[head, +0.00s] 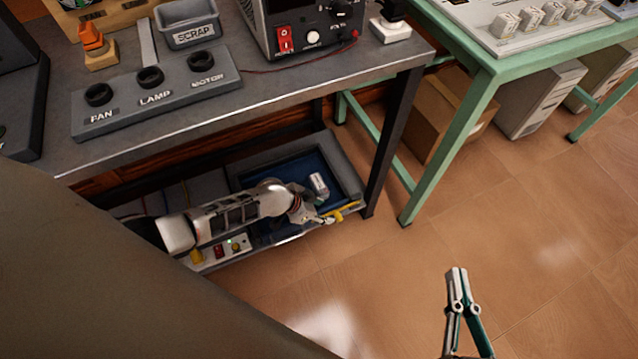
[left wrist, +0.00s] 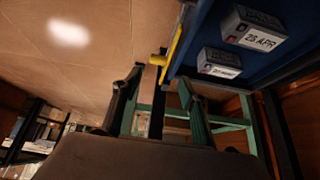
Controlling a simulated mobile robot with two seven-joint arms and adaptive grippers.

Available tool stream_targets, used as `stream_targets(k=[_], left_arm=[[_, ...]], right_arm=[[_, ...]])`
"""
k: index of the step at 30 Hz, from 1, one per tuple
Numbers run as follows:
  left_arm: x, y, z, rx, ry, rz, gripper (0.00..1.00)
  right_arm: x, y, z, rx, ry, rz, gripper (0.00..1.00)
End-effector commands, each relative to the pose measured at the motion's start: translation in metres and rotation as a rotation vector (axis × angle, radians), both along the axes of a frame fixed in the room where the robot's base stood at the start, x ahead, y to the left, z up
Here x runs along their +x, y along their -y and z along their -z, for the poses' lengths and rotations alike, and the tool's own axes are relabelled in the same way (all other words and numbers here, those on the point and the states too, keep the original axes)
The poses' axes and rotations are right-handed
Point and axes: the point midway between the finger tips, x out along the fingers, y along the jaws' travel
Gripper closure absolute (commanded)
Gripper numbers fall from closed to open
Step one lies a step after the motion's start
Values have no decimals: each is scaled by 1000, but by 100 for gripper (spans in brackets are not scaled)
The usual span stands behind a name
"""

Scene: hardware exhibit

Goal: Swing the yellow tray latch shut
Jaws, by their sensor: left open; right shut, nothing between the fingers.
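The yellow latch (head: 346,210) is at the front right corner of the blue-lined tray (head: 345,165) on the low shelf. In the left wrist view the latch (left wrist: 174,48) is a thin bar along the tray's edge with a knob at its end. My left gripper (head: 322,212) is open beside the latch in the head view. In the left wrist view its fingers (left wrist: 160,85) are spread, with the knob ahead between them; I cannot tell whether they touch. My right gripper (head: 456,272) is shut and empty above the floor, to the right.
A small labelled block (head: 319,185) lies in the tray; the left wrist view shows two, one marked 28 APR (left wrist: 252,31). The workbench (head: 270,95) overhangs the shelf. Its dark leg (head: 397,130) stands right of the tray, near a green table (head: 490,80). The floor in front is clear.

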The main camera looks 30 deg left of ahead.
Motion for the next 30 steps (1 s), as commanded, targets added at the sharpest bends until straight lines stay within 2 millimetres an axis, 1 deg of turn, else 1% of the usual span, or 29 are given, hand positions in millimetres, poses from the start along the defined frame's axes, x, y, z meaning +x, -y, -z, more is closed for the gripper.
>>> stream_targets(k=[4, 8, 24, 30], left_arm=[[-3, -3, -6, 1, 1, 2, 57], [-9, -8, -17, 0, 1, 2, 57], [-44, -35, -83, 2, 0, 1, 57], [-52, -39, -97, 1, 0, 1, 57]], right_arm=[[0, 0, 0, 0, 0, 0, 100], [0, 0, 0, 0, 0, 0, 100], [0, 0, 0, 0, 0, 0, 100], [0, 0, 0, 0, 0, 0, 100]])
